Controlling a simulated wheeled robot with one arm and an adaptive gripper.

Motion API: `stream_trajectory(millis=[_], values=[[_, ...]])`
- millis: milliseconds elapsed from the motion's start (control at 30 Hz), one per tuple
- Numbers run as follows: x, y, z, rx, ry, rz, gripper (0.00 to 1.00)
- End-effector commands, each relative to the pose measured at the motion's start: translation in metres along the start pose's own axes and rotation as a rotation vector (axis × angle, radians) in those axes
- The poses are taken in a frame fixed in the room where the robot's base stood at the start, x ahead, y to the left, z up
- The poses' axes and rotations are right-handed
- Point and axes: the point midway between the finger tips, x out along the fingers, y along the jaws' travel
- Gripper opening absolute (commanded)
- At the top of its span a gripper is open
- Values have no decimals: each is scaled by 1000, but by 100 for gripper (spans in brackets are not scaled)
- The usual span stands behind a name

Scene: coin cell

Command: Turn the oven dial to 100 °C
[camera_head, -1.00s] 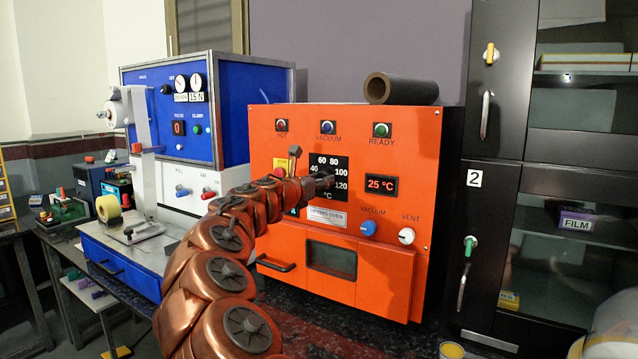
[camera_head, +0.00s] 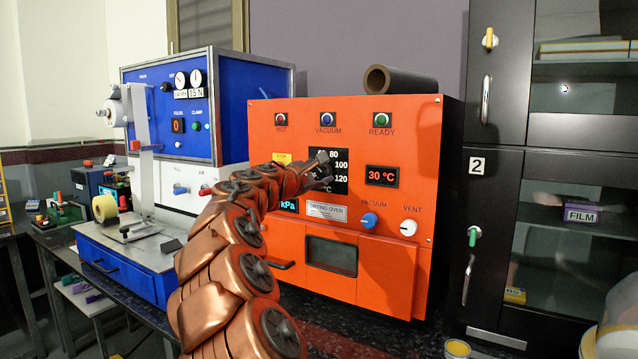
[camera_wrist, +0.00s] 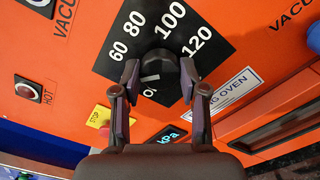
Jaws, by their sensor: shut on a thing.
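The orange drying oven (camera_head: 380,140) stands in the middle of the head view. Its black dial plate (camera_head: 342,161) carries white numbers; 60, 80, 100 and 120 read clearly in the wrist view (camera_wrist: 190,32). The dark round dial (camera_wrist: 158,72) sits at the centre of the plate, with a pale mark on its face. My gripper (camera_wrist: 160,78) is shut on the dial, one finger on each side of it. In the head view my gripper (camera_head: 322,172) covers most of the dial. The red display (camera_head: 382,176) reads 30 °C. I cannot tell exactly which number the dial points at.
Below the plate are a blue vacuum knob (camera_head: 369,221) and a white vent knob (camera_head: 408,228). A yellow stop label with a red button (camera_wrist: 100,116) is close to my left finger. A dark tube (camera_head: 400,79) lies on the oven. A black cabinet (camera_head: 500,200) stands right.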

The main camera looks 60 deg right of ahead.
Motion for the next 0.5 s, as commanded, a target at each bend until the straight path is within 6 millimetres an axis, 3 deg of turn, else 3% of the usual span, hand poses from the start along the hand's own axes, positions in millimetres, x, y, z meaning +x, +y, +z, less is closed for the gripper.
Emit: stream_trajectory(millis=[500], values=[[0, -4, -3, 491, 1, 3, 8]])
